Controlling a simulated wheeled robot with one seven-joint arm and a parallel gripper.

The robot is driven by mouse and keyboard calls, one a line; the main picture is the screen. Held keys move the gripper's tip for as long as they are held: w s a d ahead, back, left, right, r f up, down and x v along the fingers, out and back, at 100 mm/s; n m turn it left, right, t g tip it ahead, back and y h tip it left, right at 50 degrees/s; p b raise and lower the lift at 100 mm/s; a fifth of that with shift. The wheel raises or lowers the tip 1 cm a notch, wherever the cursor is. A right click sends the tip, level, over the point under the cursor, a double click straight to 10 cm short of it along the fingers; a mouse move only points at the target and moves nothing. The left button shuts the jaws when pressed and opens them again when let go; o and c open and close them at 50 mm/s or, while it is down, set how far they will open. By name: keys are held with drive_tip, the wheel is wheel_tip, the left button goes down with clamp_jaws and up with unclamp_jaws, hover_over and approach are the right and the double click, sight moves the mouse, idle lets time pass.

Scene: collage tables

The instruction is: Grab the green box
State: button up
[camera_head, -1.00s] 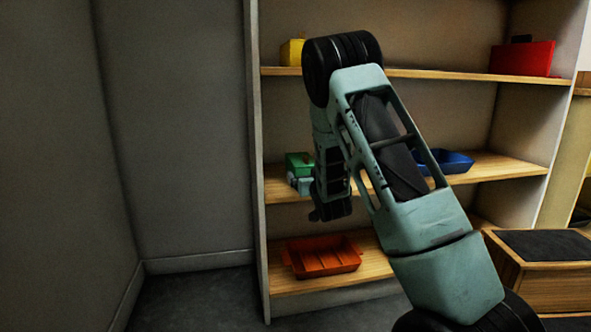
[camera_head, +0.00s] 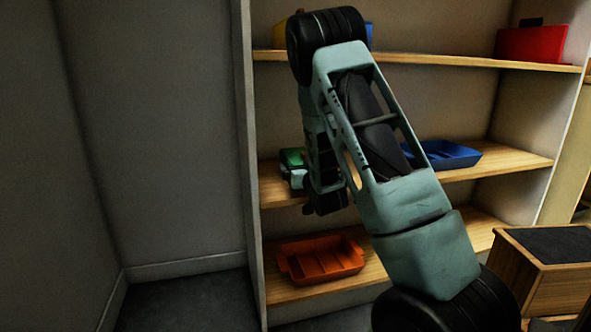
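The green box (camera_head: 291,157) sits on the middle shelf at its left end, mostly hidden behind my arm. My gripper (camera_head: 293,178) is at the left of my forearm, at the level of the middle shelf, just in front of and below the visible part of the green box. Its fingers are too small and too hidden to tell whether they are open, or whether they touch the box.
A wooden shelf unit (camera_head: 400,58) fills the middle. It holds an orange tray (camera_head: 322,262) below, a blue tray (camera_head: 448,154) on the middle shelf, and a red box (camera_head: 532,43) on top. A wooden crate (camera_head: 545,275) stands at right. Floor at left is clear.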

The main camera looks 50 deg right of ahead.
drive_tip(key=shift+c, duration=0.3)
drive_tip(key=c, duration=1)
